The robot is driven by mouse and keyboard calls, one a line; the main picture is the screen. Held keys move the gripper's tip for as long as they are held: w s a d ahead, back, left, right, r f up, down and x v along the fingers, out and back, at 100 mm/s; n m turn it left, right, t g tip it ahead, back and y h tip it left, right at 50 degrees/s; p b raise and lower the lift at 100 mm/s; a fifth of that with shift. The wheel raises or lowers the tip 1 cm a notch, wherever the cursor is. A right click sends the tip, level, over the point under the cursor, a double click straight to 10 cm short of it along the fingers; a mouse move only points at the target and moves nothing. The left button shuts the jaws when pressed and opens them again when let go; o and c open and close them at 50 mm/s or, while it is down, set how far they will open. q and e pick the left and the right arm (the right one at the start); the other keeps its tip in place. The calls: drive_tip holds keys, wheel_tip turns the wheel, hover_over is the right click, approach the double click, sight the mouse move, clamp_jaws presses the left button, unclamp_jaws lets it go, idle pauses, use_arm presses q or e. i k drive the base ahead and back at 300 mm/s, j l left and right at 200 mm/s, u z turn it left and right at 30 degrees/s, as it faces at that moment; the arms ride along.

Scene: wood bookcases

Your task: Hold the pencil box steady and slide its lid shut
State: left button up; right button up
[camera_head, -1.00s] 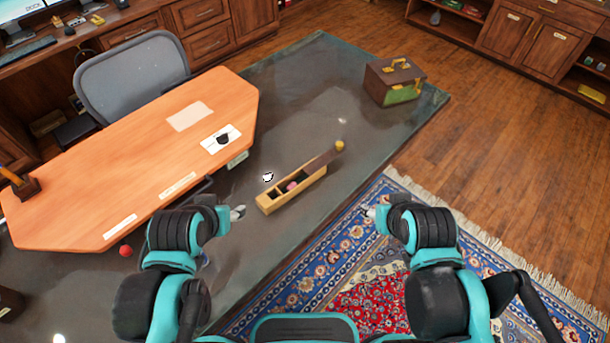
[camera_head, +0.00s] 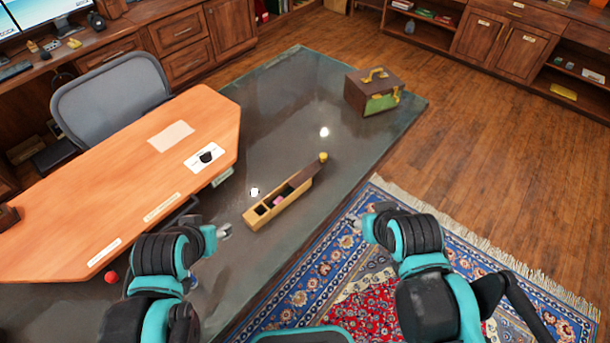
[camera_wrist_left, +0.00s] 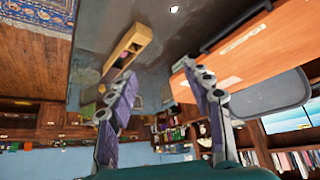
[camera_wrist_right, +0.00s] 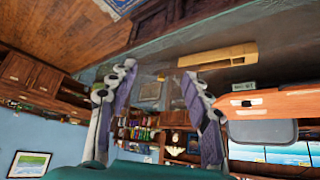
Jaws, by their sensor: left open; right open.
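The pencil box (camera_head: 278,205) is a long light-wood box on the dark glossy table top. Its compartments show open at the near left part, with a pink item (camera_head: 279,201) inside. The dark lid (camera_head: 305,178) covers the far right part and sticks out past that end, beside a small yellow knob (camera_head: 323,156). The box also shows in the left wrist view (camera_wrist_left: 130,50) and the right wrist view (camera_wrist_right: 222,57). My left gripper (camera_head: 226,232) is open and empty, left of the box and apart from it. My right gripper (camera_head: 354,220) is open and empty, right of the box over the rug side.
An orange wooden desk top (camera_head: 120,190) lies left of the box. A brown and green case (camera_head: 372,92) stands at the far right corner. The dark surface (camera_head: 270,110) beyond the box is mostly clear.

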sight(322, 162)
drive_tip(key=i+l, duration=0.15)
drive_tip(key=l, duration=0.2)
drive_tip(key=i+l+u, duration=0.1)
drive_tip(key=l, duration=0.25)
drive_tip(key=i+l, duration=0.2)
drive_tip(key=l, duration=0.15)
drive_tip(key=i+l, duration=0.15)
drive_tip(key=l, duration=0.2)
drive_tip(key=i+l+u, duration=0.1)
drive_tip(key=l, duration=0.25)
drive_tip(key=i+l+u, duration=0.1)
drive_tip(key=u, duration=1.05)
